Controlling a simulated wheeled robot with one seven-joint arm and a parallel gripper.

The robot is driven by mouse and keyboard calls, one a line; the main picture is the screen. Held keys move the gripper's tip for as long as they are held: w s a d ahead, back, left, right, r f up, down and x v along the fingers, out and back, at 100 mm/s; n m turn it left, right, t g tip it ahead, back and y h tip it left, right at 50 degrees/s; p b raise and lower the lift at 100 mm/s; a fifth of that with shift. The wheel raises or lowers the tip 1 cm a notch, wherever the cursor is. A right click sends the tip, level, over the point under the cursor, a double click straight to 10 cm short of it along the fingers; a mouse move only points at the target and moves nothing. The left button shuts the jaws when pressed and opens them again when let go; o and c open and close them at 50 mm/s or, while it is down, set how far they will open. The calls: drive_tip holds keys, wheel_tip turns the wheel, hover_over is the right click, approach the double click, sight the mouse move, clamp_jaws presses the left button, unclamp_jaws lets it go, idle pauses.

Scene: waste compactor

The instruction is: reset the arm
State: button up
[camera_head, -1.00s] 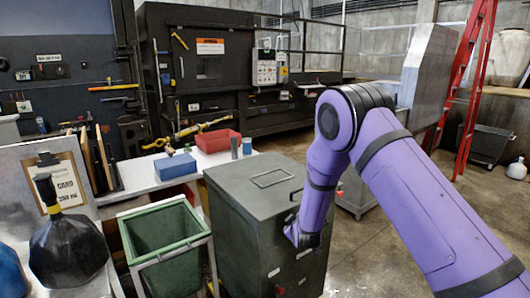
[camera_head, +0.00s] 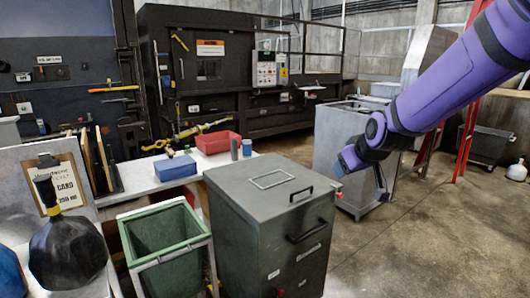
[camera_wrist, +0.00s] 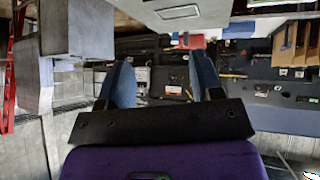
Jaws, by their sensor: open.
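My purple arm reaches in from the upper right of the head view. My gripper (camera_head: 345,163) is at its end, in front of the grey metal bin (camera_head: 347,122) and to the right of the dark green lidded cabinet (camera_head: 265,218). The wrist view is upside down and shows the two bluish fingers of my gripper (camera_wrist: 163,75) spread apart. Nothing is between them. The gripper is open and empty, clear of the cabinet.
An open green bin (camera_head: 165,240) stands left of the cabinet. A white table behind holds a blue box (camera_head: 175,167) and a red tray (camera_head: 217,142). A red ladder (camera_head: 466,125) stands at the right. The floor (camera_head: 425,240) at lower right is clear.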

drive_tip(key=s+d+r+m+g, duration=0.1)
drive_tip(key=s+d+r, duration=0.1)
drive_tip(key=s, duration=0.8)
drive_tip(key=s+d+r+m+g+h, duration=0.1)
drive_tip(key=s+d+r+m, duration=0.1)
drive_tip(key=s, duration=0.9)
drive_tip(key=s+d+r+m+g, duration=0.1)
drive_tip(key=s+d+r, duration=0.2)
drive_tip(key=s, duration=0.8)
drive_tip(key=shift+s+d+r+m+h, duration=0.2)
drive_tip(key=shift+d+m+h, duration=0.1)
drive_tip(key=shift+d, duration=0.5)
